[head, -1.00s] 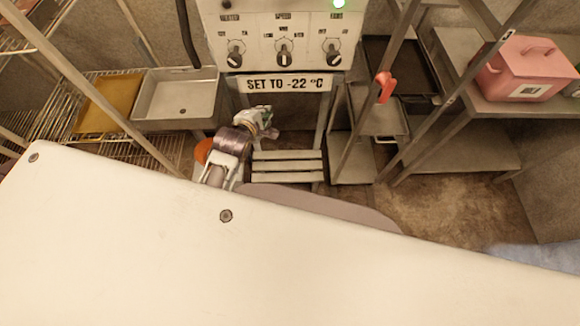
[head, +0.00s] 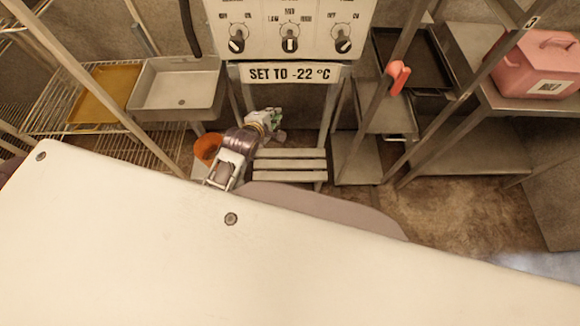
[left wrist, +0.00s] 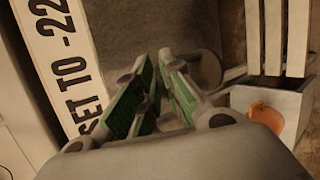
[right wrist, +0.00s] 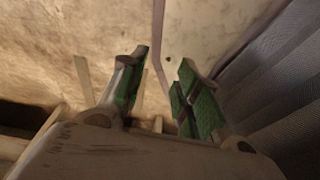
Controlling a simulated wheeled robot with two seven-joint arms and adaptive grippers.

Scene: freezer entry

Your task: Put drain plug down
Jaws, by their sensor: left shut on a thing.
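My left gripper (head: 270,118) is above the slatted stand (head: 289,165), below the "SET TO -22 °C" sign. In the left wrist view its green-padded fingers (left wrist: 158,88) are close together. A dark grey rounded, disc-like thing (left wrist: 208,62) shows at the fingertips; it seems to be the drain plug, shut in the jaws, though the fingers partly hide it. In the head view the plug cannot be made out. My right gripper (right wrist: 160,80) is in its wrist view only, with its fingers apart and nothing seen between them.
A sink (head: 178,88) with a drain hole stands left of the control panel (head: 290,30). Metal shelving (head: 480,150) with a pink box (head: 540,65) is at right. Floor is bare at lower right.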

